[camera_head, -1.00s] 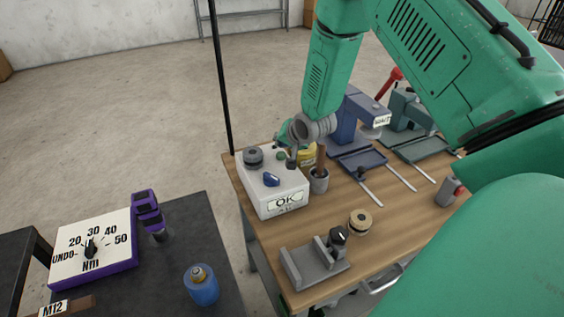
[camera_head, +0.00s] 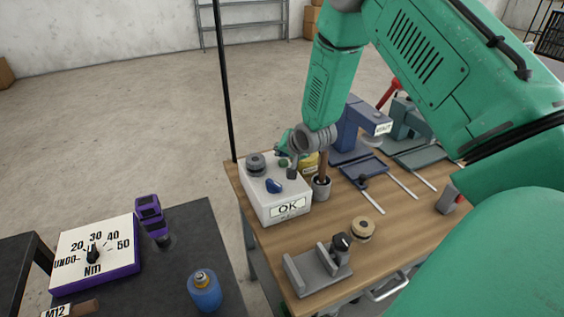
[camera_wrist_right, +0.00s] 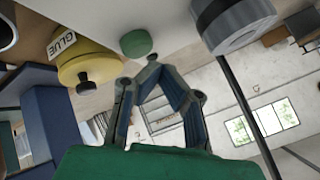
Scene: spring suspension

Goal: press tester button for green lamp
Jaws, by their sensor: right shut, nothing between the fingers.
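The tester is a white box (camera_head: 283,210) with an "OK" panel (camera_head: 289,208) on the front of the workbench. On its top are a grey round cylinder (camera_head: 256,164), a blue rounded piece (camera_head: 274,186) and a small green dome (camera_head: 283,163). The green dome also shows in the right wrist view (camera_wrist_right: 136,43), just beyond my fingertips. My right gripper (camera_head: 291,171) is over the box top, shut and empty; its fingers meet at a point in the wrist view (camera_wrist_right: 153,62). I cannot tell whether the fingertips touch the box. My left gripper is out of view.
A yellow glue bottle (camera_wrist_right: 82,60) and a grey cup (camera_head: 321,188) stand close beside the box. A grey fixture (camera_head: 318,271) and a tan ring (camera_head: 362,229) are nearer on the bench. Blue (camera_head: 358,130) and green presses stand behind right. A dark table at left holds a torque dial (camera_head: 94,255).

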